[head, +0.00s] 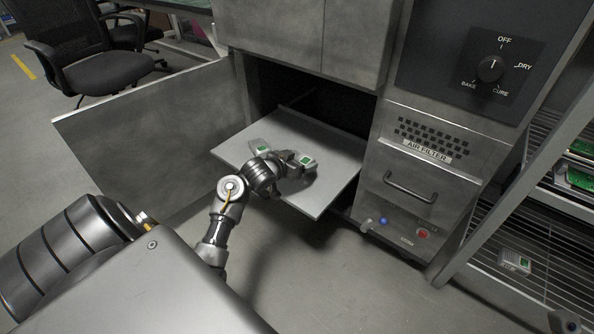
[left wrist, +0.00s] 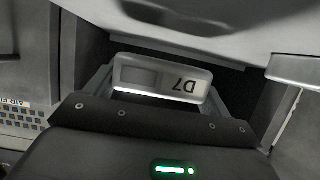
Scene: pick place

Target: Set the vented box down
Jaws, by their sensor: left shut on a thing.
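My left gripper (head: 296,165) reaches over the grey pull-out shelf (head: 318,192) of the open cabinet. My right gripper does not show.
A similar box (head: 262,149) stands on the shelf just left of my gripper. The open cabinet door (head: 150,140) is at left, and the air filter panel (head: 425,150) at right. Another pale box (head: 515,262) is on the wire rack. The shelf's front part is bare.

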